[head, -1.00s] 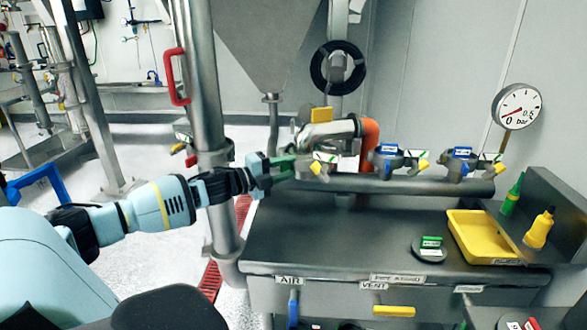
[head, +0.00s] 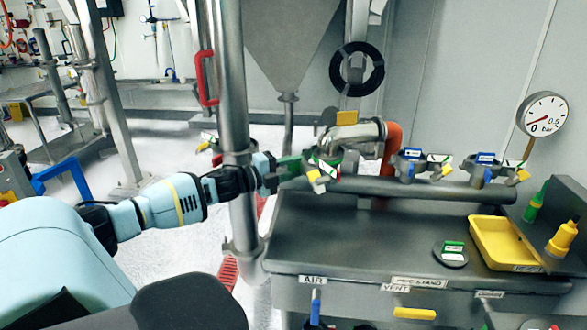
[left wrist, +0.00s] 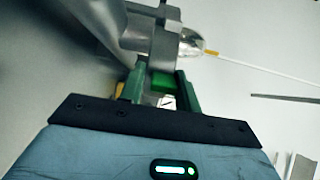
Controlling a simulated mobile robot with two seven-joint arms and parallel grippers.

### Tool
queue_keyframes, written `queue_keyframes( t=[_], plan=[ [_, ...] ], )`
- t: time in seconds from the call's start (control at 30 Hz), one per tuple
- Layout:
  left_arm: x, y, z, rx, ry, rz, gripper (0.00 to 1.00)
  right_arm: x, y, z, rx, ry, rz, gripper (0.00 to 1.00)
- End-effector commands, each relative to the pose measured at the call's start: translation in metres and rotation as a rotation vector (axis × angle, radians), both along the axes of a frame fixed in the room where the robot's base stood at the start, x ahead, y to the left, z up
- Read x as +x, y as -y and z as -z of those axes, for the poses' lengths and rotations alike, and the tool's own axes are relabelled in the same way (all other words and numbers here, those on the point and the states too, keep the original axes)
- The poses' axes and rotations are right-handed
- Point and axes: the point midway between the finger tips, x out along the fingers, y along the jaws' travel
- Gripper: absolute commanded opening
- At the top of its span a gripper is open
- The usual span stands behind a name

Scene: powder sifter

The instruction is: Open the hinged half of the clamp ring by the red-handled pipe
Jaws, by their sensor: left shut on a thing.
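The clamp ring (head: 328,166) is the leftmost on the grey rail, to the right of the steel pipe (head: 228,80) with the red handle (head: 207,78). It is grey, with green, white and yellow parts. My left gripper (head: 303,166) reaches it from the left, its green fingers at the ring's left side. In the left wrist view, the gripper (left wrist: 161,88) is shut on the ring's green tab (left wrist: 162,82), with the ring's grey body (left wrist: 160,42) just beyond. The fingers partly hide the ring, so I cannot tell how far its hinged half stands open. My right gripper is not in view.
Two more clamp rings (head: 410,164) (head: 487,168) with blue tabs sit farther right on the rail (head: 385,187). An orange elbow pipe (head: 391,145) rises behind. A yellow tray (head: 478,232) and a round dark piece (head: 450,254) lie on the bench; its left part is clear.

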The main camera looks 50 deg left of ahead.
Motion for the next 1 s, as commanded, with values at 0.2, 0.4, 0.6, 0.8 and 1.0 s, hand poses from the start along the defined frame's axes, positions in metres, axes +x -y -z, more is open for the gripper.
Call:
queue_keyframes(
  t=[0.2, 0.4, 0.6, 0.8, 1.0],
  plan=[
    [0.0017, -0.01, -0.0134, 0.002, 0.017, -0.023, 0.0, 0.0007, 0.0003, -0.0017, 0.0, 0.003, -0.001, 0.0],
    [0.0017, -0.0101, -0.0134, 0.002, 0.017, -0.024, 0.0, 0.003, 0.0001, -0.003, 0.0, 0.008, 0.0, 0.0],
    [0.0014, -0.0077, -0.0117, 0.001, 0.016, -0.018, 0.47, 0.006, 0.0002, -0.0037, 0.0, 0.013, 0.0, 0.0],
    [0.0011, -0.0053, -0.0085, 0.0, 0.012, -0.012, 0.47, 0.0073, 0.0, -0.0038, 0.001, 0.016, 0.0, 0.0],
    [0.0007, -0.0043, -0.0063, 0.0, 0.01, -0.01, 0.47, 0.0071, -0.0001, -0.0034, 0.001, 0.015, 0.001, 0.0]
  ],
)
